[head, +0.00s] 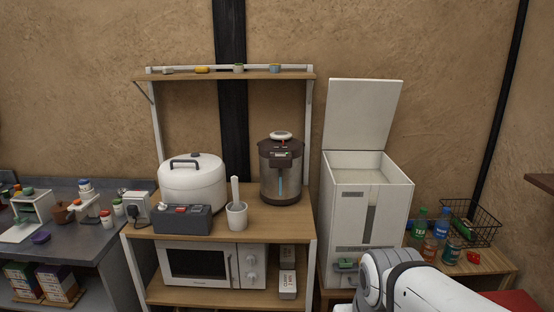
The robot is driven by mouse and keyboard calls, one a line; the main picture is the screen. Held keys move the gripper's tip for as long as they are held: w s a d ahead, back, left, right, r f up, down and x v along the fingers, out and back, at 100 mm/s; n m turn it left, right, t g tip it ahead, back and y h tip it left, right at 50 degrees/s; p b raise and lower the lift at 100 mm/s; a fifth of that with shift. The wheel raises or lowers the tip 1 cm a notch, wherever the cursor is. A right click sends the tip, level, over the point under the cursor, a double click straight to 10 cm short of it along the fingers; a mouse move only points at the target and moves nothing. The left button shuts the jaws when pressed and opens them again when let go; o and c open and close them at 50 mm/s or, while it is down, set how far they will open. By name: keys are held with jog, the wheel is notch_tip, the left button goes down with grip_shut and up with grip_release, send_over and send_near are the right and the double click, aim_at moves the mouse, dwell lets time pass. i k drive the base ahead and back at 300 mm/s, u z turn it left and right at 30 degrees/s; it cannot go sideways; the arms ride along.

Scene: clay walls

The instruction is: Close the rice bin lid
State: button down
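The rice bin (337,215) is a tall white box standing right of the wooden shelf unit. Its lid (362,114) is open and stands nearly upright at the back edge, tilted slightly back. Pale rice (357,166) shows inside the open top. The front has a grey vertical window and a small green thing low down. My white arm shows at the bottom right, in front of the bin's lower right part. My gripper cannot be made out in this view.
The shelf unit holds a white rice cooker (192,183), a hot-water dispenser (281,170) and a microwave (213,265). Right of the bin are bottles (441,223) and a wire basket (482,223) on a low wooden table. The space above the bin's opening looks clear.

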aim_at(359, 115)
jog(key=k, duration=0.6)
jog(key=z, duration=0.5)
jog(key=i, duration=0.6)
jog(key=z, duration=0.45)
jog(key=i, duration=1.5)
jog(key=u, duration=0.9)
